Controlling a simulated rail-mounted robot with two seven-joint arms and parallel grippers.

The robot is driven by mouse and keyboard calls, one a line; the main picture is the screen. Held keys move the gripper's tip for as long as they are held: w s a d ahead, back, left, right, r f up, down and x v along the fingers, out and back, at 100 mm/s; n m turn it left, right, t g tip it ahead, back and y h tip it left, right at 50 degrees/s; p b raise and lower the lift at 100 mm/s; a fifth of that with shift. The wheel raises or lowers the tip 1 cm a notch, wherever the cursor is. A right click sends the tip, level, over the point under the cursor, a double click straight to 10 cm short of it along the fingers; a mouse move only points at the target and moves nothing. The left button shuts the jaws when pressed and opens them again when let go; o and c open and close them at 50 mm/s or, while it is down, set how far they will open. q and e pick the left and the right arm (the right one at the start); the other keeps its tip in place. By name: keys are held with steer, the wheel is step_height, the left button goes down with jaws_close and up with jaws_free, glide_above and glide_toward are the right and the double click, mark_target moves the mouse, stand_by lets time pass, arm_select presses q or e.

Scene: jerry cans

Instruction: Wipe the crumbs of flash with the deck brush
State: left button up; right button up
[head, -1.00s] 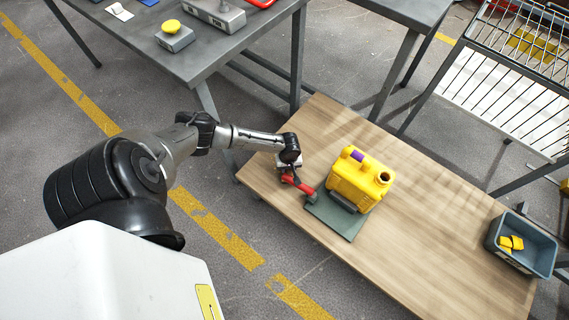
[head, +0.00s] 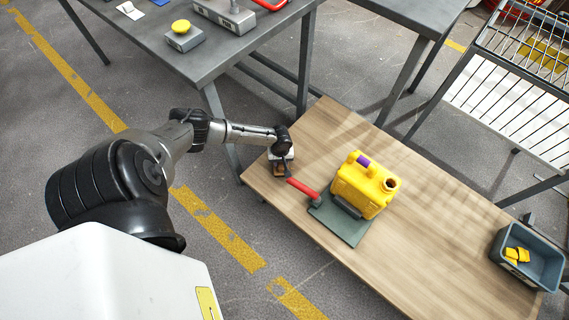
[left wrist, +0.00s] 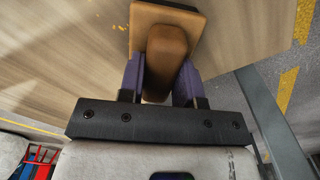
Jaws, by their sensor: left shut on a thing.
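The deck brush (left wrist: 164,52) is brown, with a flat base and a raised block. My left gripper (left wrist: 160,76) is shut on that block, one finger on each side. In the head view the gripper (head: 280,163) is low at the left end of the wooden table, with the brush (head: 278,170) beneath it. I cannot tell whether the brush touches the table top. Small yellow crumbs of flash (left wrist: 122,28) lie on the wood left of the brush in the left wrist view. My right gripper is not in view.
A yellow jerry can (head: 366,185) stands on a green mat (head: 343,228). A red-handled tool (head: 304,190) lies between mat and gripper. A grey bin (head: 533,278) with yellow pieces is at the right end. The wooden table (head: 420,240) is clear between mat and bin.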

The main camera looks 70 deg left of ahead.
arm_select(q)
steer(key=a, duration=0.1)
steer(key=s+a, duration=0.1)
steer(key=a, duration=0.1)
steer(key=s+a, duration=0.1)
steer(key=shift+a, duration=0.2)
step_height(320, 180, up, 3)
steer(key=p, duration=0.2)
steer(key=shift+s+d+r+p, duration=0.1)
steer(key=shift+r+p, duration=0.05)
steer(key=shift+p, duration=0.15)
step_height(320, 180, up, 5)
steer(key=p, duration=0.6)
